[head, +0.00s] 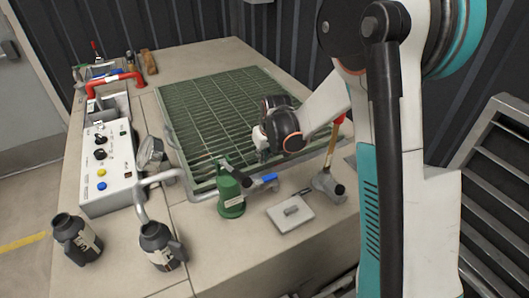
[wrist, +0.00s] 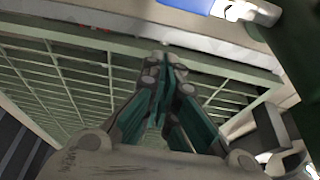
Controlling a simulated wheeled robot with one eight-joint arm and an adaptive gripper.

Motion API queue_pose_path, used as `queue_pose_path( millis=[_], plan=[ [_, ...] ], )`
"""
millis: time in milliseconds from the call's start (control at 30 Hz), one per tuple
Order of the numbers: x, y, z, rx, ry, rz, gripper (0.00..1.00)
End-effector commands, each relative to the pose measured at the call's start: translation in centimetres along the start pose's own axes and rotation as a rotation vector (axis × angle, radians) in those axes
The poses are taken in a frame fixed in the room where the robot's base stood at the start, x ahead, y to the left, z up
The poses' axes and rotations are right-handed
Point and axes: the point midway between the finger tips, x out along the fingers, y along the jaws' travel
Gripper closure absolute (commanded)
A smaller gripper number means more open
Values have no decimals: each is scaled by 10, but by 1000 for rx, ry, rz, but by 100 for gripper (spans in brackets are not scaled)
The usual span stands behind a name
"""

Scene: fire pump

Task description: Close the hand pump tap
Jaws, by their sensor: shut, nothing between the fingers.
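A green hand pump body (head: 231,194) stands on the bench in front of the grating. A blue-handled tap lever (head: 264,180) sticks out to its right. In the wrist view the blue handle (wrist: 188,4) shows at the top edge, cut off by the frame, with a metal end beside it. Part of a dark green body (wrist: 294,45) fills the upper right corner. My gripper (wrist: 166,62) is shut and empty, its fingers together over the green grating. In the head view my gripper (head: 262,150) is partly hidden by my wrist, behind the blue lever and apart from it.
The green grating (head: 225,110) covers the back of the bench.

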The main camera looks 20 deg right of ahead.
Motion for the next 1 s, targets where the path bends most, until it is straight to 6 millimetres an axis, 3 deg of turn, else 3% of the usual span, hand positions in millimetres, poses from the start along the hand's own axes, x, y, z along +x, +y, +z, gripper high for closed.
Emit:
queue_pose_path(
  millis=[167, 500, 1000],
  plan=[
    [30, 0, 0, 0, 0, 0, 100],
    [16, 0, 34, 1, 0, 0, 100],
    [13, 0, 38, 2, 0, 1, 100]
  ],
)
